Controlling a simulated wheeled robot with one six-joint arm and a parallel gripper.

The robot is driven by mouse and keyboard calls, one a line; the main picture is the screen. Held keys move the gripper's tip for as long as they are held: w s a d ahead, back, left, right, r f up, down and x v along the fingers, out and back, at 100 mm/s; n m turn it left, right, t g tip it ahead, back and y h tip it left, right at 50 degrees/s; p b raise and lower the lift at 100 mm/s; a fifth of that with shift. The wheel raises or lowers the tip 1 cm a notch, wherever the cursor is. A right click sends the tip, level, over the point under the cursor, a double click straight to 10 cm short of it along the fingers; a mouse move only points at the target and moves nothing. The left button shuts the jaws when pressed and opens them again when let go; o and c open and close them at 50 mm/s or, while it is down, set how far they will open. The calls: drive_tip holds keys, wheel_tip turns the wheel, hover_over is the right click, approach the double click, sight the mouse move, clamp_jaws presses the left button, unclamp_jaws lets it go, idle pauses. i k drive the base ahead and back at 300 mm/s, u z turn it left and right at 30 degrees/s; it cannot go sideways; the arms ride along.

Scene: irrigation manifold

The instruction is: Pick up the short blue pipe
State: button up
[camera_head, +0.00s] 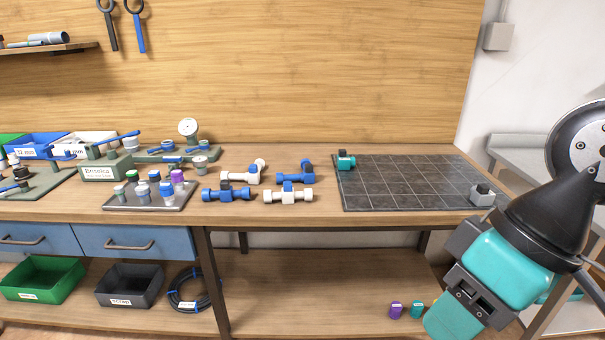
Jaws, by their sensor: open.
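Two blue pipe pieces lie on the workbench left of centre. The rear one (296,176) looks a little shorter and has a blue upright part on top. The front-left one (238,195) has a dark block on its middle. I cannot tell for sure which is the short blue pipe. My gripper (468,302) is at the lower right, teal and dark grey, in front of the bench and well away from both pipes. It is open; its fingertips are not clearly visible.
White pipe pieces (274,196) lie close by the blue ones. A grey tray (122,206) of coloured fittings and a gauge (188,128) stand to the left. A dark gridded mat (410,185) on the right is mostly clear, with a teal fitting (346,162) at its corner.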

sight(226, 194)
drive_tip(key=k, duration=0.55)
drive_tip(key=u, duration=0.45)
drive_tip(key=i, duration=0.6)
drive_tip(key=u, duration=0.5)
drive_tip(key=i, duration=1.4)
drive_tip(key=z, duration=0.35)
